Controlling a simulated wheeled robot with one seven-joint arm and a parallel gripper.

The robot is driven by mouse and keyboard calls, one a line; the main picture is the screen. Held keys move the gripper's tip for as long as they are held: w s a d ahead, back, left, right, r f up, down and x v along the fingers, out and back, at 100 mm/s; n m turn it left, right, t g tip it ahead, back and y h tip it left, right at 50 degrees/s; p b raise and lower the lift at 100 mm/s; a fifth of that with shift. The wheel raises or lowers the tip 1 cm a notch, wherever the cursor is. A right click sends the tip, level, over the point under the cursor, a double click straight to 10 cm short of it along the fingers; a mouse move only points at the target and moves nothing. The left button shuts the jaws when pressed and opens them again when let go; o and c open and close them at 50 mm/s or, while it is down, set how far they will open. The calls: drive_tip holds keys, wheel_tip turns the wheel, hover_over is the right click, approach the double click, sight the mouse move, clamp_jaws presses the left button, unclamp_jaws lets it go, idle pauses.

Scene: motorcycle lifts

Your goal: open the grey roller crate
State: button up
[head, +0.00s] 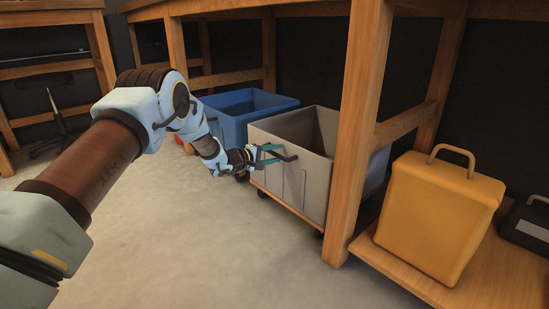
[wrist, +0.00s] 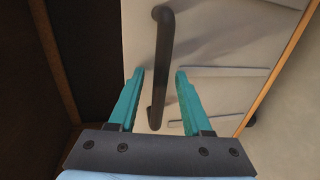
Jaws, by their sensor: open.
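The grey roller crate (head: 293,179) stands on a wooden base with dark casters, partly under the wooden bench. A dark bar handle (head: 287,155) sticks out from its front face. My gripper (head: 268,155) is at this handle, with its teal fingers open. In the wrist view, the black handle (wrist: 161,70) runs up the picture between the two open fingertips of my gripper (wrist: 158,75), with gaps on both sides. The grey face of the crate (wrist: 222,40) lies behind it. The crate's right side is partly hidden by a bench post.
A blue crate (head: 227,118) stands left of the grey one. A wooden post (head: 356,130) rises just right of the grey crate. A yellow case (head: 437,215) sits on a low wooden shelf (head: 400,265) at right. The floor (head: 210,255) in front is clear.

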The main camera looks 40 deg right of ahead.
drive_tip(key=shift+c, duration=0.3)
clamp_jaws()
idle(1.1)
